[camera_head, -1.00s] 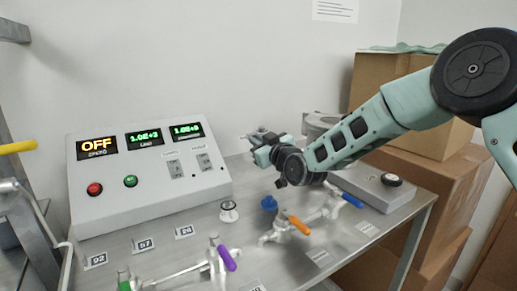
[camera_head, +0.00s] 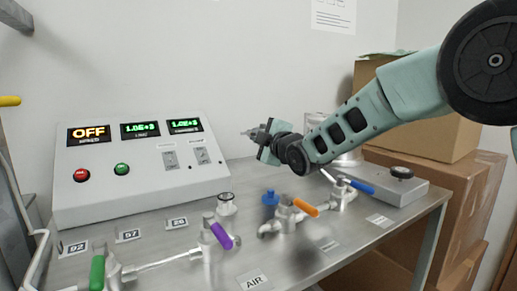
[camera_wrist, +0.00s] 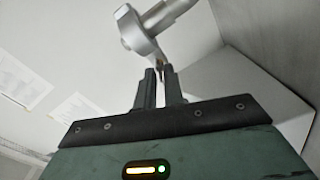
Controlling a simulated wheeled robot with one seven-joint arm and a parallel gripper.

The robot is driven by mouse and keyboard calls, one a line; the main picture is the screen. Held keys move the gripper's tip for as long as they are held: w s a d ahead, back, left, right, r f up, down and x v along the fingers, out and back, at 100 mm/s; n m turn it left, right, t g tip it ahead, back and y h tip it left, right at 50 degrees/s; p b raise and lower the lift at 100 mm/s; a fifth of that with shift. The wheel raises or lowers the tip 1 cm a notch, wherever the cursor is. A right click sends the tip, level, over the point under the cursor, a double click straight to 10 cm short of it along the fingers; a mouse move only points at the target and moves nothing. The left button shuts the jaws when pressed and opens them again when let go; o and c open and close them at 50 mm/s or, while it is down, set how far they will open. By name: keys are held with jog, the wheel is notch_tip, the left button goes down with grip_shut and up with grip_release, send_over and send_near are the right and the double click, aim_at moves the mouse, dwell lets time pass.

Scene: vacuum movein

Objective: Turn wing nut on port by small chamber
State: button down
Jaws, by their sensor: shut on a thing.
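My gripper shows in the head view (camera_head: 262,135) above the back of the metal table, against the wall. In the wrist view, its two dark fingers (camera_wrist: 160,85) are shut on a thin part of a silver ring-shaped fitting (camera_wrist: 133,30) with a tube. Whether the gripped part is the wing nut cannot be told. A small silver piece also shows at the fingers in the head view. No wing nut on a port can be made out clearly.
The table (camera_head: 345,238) carries valves with green (camera_head: 97,273), purple (camera_head: 221,236), orange (camera_head: 303,207) and blue (camera_head: 360,186) handles. A control box (camera_head: 140,170) showing OFF stands at the left. Cardboard boxes (camera_head: 455,195) stand at the right.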

jog(key=n+b, duration=0.6)
jog(key=n, duration=0.1)
jog(key=n+b, duration=1.3)
jog(key=shift+d+f+n, duration=0.1)
jog(key=shift+f+n, duration=0.25)
jog(key=shift+n, duration=0.05)
jog(key=c, duration=1.8)
grip_release()
jog(key=shift+w, duration=0.1)
jog(key=shift+b, duration=0.3)
